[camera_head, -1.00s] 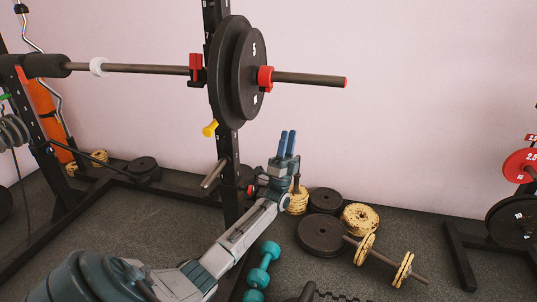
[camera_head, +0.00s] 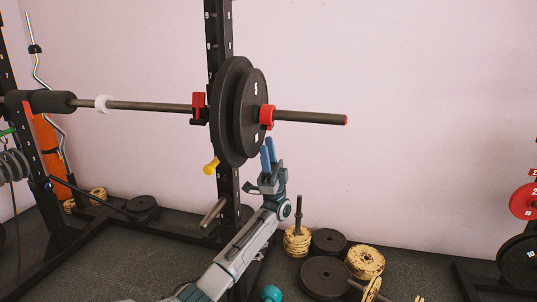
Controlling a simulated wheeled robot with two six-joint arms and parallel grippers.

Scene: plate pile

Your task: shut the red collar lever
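The red collar (camera_head: 267,117) sits on the bar sleeve (camera_head: 310,118), against the outer face of the black plates (camera_head: 240,110). It is small here, and I cannot make out its lever's position. My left gripper (camera_head: 268,148) points up just below the collar, with its two blue fingers side by side near the lower right edge of the plates. The fingertips are a little below the collar and do not appear to touch it. The gap between the fingers is too narrow at this angle to judge.
A black rack upright (camera_head: 215,40) stands behind the plates, with a red hook (camera_head: 198,104) and a yellow knob (camera_head: 211,166). The space right of the sleeve is clear.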

